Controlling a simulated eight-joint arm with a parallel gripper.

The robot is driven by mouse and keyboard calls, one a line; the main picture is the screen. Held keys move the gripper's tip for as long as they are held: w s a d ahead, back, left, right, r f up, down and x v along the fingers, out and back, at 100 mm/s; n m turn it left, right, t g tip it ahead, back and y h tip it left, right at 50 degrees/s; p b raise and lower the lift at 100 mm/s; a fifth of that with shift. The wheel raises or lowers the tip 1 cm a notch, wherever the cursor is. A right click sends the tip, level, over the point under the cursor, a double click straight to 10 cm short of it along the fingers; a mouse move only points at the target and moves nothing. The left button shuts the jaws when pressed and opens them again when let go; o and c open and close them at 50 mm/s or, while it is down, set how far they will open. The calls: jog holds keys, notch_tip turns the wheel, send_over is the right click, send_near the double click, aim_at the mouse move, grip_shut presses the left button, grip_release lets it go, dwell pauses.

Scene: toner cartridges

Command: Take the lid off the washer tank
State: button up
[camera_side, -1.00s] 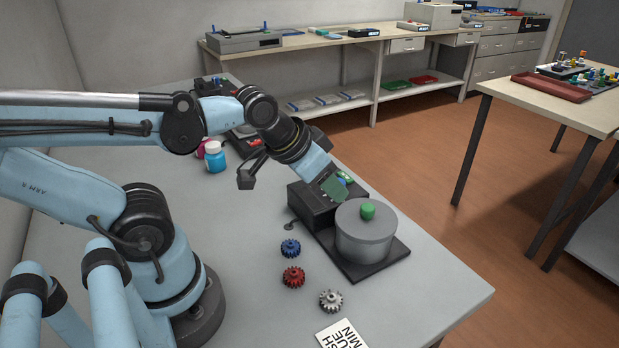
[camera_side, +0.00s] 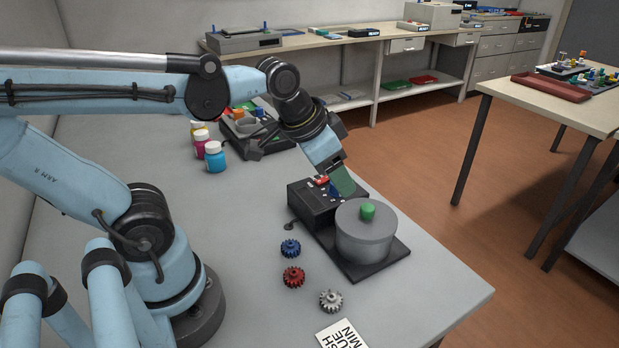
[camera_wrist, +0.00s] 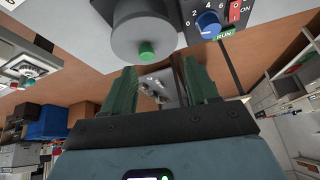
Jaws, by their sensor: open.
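The washer tank (camera_side: 364,246) is a grey round pot on a dark base, with a grey lid (camera_side: 350,214) on top and a green knob (camera_side: 368,211) in the lid's middle. In the wrist view the lid (camera_wrist: 128,32) and its green knob (camera_wrist: 147,50) are upper centre, beyond the fingertips. My gripper (camera_side: 343,182) is behind and above the tank, over the control box, apart from the lid. In the wrist view my gripper (camera_wrist: 158,82) shows two green fingers spread apart with nothing held between them.
The control box (camera_side: 311,205) adjoins the tank; its blue dial (camera_wrist: 208,22) shows in the wrist view. Blue (camera_side: 290,248), red (camera_side: 293,276) and white (camera_side: 331,300) gears lie in front. Bottles (camera_side: 215,157) and a dark tray (camera_side: 262,150) stand further back. The table's right edge is close to the tank.

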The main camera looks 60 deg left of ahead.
aim_at(368, 207)
jog(key=w+d+r+m+g+h, duration=0.1)
jog(key=w+r+m+g, duration=0.4)
jog(key=m, duration=0.2)
jog(key=shift+w+d+f, duration=0.1)
jog(key=shift+d+f, duration=0.2)
jog(key=shift+f, duration=1.65)
jog(key=shift+w+d+f, duration=0.1)
jog(key=shift+d+f, duration=0.25)
jog(key=shift+f, duration=1.65)
jog(key=shift+w+d+f, duration=0.1)
jog(key=shift+d+f, duration=0.2)
jog(key=shift+f, duration=1.65)
grip_shut()
jog(key=shift+r, duration=0.15)
